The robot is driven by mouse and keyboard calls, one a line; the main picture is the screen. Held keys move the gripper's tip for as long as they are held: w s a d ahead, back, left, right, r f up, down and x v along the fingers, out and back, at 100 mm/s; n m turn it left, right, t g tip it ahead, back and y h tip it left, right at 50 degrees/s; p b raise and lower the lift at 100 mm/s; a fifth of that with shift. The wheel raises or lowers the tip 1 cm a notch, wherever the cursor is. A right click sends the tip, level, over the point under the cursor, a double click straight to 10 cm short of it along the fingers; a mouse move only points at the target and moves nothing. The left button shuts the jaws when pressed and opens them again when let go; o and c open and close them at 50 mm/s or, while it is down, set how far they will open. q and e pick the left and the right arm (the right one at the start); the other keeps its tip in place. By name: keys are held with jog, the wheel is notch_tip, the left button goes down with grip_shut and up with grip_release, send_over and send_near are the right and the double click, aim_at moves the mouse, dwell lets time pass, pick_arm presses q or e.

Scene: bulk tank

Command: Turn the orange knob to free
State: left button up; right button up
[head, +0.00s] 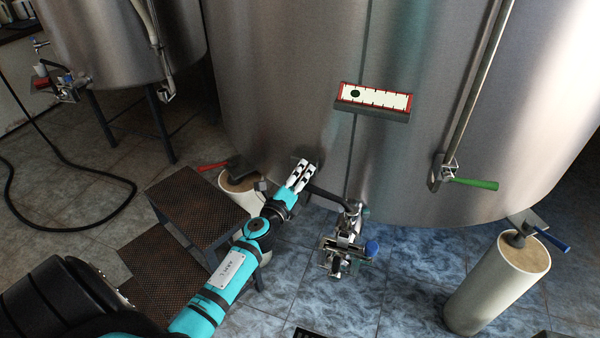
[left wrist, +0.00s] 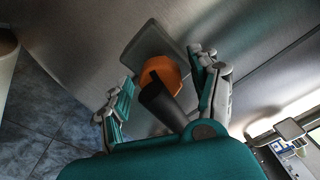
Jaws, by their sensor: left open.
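The orange knob (left wrist: 170,74) shows in the left wrist view, in front of a grey plate (left wrist: 150,45) on the steel tank wall. A dark cylindrical piece (left wrist: 160,103) stands out from the knob towards the camera. My left gripper (left wrist: 161,76) is open, with one finger on each side of the knob; I cannot tell whether either finger touches it. In the head view my left gripper (head: 301,173) is at the lower front of the large tank (head: 290,80) and hides the knob. My right gripper is not in view.
A green-handled lever (head: 472,183), a blue lever (head: 552,239) and a red handle (head: 213,166) are around the tank. Brown steps (head: 195,208) stand left of my arm. A scale (head: 375,100) is above.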

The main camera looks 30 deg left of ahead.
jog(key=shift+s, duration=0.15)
pick_arm(q)
jog(key=shift+c, duration=1.7)
jog(key=c, duration=0.8)
jog(key=shift+f+n+b, duration=0.1)
jog(key=shift+n+b, duration=0.3)
jog(key=shift+n, duration=0.3)
jog(key=shift+c, duration=0.2)
jog(key=n, duration=0.2)
jog(key=shift+n, duration=0.3)
jog(key=o, duration=1.2)
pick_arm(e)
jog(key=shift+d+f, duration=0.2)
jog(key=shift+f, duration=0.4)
